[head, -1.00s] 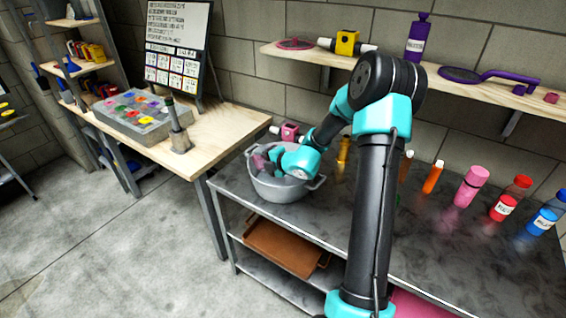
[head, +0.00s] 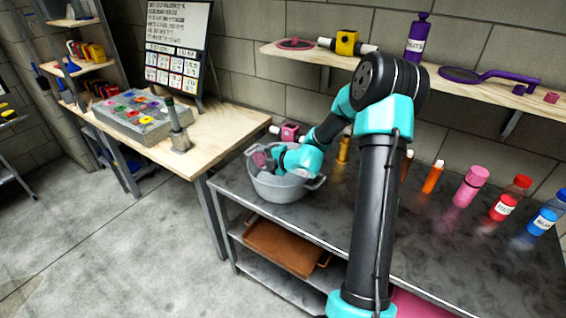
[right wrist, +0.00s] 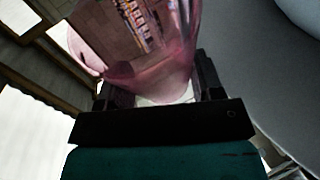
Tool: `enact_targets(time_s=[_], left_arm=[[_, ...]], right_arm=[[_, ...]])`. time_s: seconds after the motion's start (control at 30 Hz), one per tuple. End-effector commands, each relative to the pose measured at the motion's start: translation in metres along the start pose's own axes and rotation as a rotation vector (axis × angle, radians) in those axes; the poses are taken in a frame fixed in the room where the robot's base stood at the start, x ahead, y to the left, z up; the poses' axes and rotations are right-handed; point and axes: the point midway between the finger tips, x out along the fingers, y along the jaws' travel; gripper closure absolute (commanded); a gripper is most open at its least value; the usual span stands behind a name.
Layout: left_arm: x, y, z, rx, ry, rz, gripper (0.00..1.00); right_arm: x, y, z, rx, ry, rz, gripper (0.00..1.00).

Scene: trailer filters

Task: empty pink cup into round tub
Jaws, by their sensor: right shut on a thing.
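The round tub (head: 277,188) is grey with side handles and stands at the left end of the dark metal table. My right gripper (head: 272,157) is over the tub's opening, shut on the pink cup (head: 260,159). In the right wrist view the cup (right wrist: 140,45) is translucent pink and sits between the fingers of my right gripper (right wrist: 153,90). The cup looks tilted, low at the tub's mouth. I cannot tell what is left in the cup, and the tub's inside is mostly hidden. My left gripper is not in view.
A pink block-like thing (head: 290,132) stands behind the tub. An orange bottle (head: 433,177), a pink bottle (head: 470,186) and red and blue bottles stand to the right. A shelf (head: 400,72) runs above. A wooden table (head: 220,127) adjoins at left.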

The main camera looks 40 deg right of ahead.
Motion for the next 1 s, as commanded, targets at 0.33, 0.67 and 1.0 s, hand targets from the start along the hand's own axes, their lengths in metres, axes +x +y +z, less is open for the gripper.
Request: enact_targets(time_s=[0.33, 0.67, 1.0], left_arm=[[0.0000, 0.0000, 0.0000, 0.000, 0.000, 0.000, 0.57], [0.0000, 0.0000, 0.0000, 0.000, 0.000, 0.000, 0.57], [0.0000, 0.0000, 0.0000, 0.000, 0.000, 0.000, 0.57]], right_arm=[[0.0005, 0.0025, -0.0006, 0.032, 0.017, 0.012, 0.68], [0.0011, 0.0052, -0.0010, 0.063, 0.032, 0.024, 0.68], [0.0017, 0.0081, -0.0016, 0.094, 0.049, 0.037, 0.68]])
